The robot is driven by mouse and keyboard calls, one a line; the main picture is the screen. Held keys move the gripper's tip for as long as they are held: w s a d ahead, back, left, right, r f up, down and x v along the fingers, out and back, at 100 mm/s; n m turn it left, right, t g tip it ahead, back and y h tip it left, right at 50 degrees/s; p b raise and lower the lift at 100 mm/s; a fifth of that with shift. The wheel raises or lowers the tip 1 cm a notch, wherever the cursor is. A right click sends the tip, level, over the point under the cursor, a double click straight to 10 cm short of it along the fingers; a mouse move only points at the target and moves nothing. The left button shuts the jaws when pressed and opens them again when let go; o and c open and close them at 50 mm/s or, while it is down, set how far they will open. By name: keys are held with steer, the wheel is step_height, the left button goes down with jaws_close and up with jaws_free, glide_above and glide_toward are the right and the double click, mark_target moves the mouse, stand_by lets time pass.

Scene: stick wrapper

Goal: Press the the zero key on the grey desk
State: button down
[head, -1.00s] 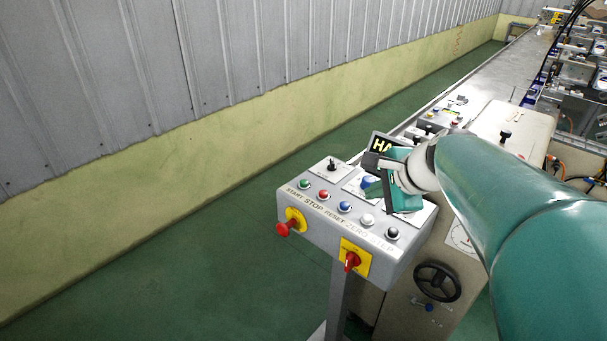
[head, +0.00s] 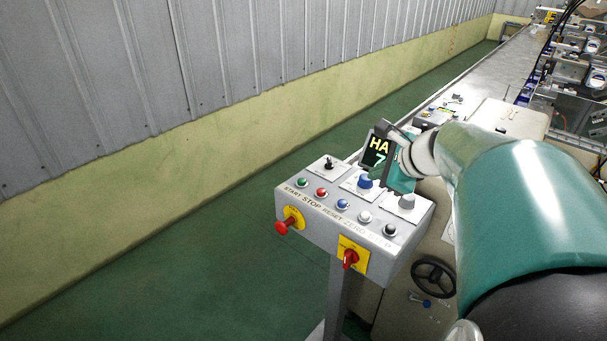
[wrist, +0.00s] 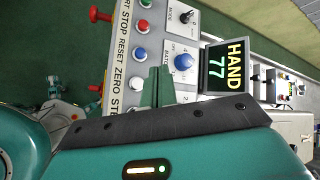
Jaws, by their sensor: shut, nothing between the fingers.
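The grey desk (head: 300,206) is a sloped control box on a post, with a row of round buttons along its front. The zero key is the pale button (head: 364,217) above the word ZERO, between the blue RESET button and the dark STEP button. In the wrist view the zero key (wrist: 137,84) shows just left of my fingers. My gripper (head: 374,180) is shut and empty. It is over the right back part of the panel, behind the zero key and near the big blue knob. In the wrist view my gripper (wrist: 159,78) looks apart from the key.
A blue knob (head: 365,182) and a lit HAND display (head: 378,151) are close to my gripper. A red emergency knob (head: 283,226) and a red rotary switch (head: 350,258) stick out at the front. The green floor (head: 180,270) at left is clear.

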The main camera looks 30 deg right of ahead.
mark_target(369, 218)
steer(key=shift+w+f, duration=0.1)
steer(key=shift+f, duration=4.35)
steer(key=shift+a, duration=0.1)
steer(key=shift+f, duration=0.45)
steer(key=shift+f, duration=0.45)
steer(key=shift+r, duration=0.9)
steer(key=shift+r, duration=0.1)
